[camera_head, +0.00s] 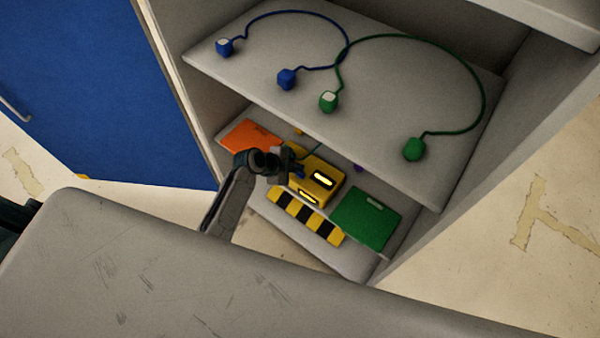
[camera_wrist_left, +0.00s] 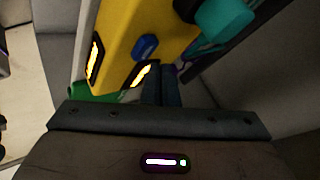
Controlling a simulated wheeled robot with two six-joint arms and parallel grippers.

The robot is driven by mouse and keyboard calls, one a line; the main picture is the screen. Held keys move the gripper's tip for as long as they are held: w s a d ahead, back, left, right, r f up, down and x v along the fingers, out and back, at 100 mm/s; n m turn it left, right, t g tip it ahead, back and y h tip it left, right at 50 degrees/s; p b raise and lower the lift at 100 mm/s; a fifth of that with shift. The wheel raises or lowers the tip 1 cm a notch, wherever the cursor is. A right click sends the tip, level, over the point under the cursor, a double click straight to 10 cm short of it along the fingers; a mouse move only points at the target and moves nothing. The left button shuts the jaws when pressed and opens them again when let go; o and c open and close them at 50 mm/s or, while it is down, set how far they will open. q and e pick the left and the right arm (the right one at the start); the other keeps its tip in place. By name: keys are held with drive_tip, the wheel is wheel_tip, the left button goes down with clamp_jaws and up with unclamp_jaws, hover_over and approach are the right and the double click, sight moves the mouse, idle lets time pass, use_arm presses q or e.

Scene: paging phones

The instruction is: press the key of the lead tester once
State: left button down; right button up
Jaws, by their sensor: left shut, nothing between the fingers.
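The lead tester is a yellow box (camera_head: 316,184) on the lower shelf, with lit windows on its top and front. In the left wrist view the yellow box (camera_wrist_left: 122,22) fills the upper middle, with a blue key (camera_wrist_left: 145,47) between two lit windows. My left gripper (camera_head: 293,168) is shut and empty at the left side of the box in the head view. In the left wrist view its fingers (camera_wrist_left: 162,84) are close to the blue key and the lit window. I cannot tell whether they touch. My right gripper is not in view.
An orange panel (camera_head: 251,137) and a green panel (camera_head: 366,218) flank the tester. A yellow-black striped strip (camera_head: 305,215) lies in front. The upper shelf (camera_head: 400,105) overhangs, bearing blue and green leads. A teal block (camera_wrist_left: 222,18) is near the gripper in the wrist view.

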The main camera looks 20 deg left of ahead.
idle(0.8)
use_arm(q)
drive_tip(key=shift+f, duration=0.15)
drive_tip(key=shift+f+b, duration=0.3)
drive_tip(key=shift+b, duration=0.2)
drive_tip(key=shift+f+b, duration=0.45)
drive_tip(key=shift+b, duration=0.05)
idle(0.5)
drive_tip(key=shift+r+p, duration=0.65)
drive_tip(key=shift+r, duration=0.25)
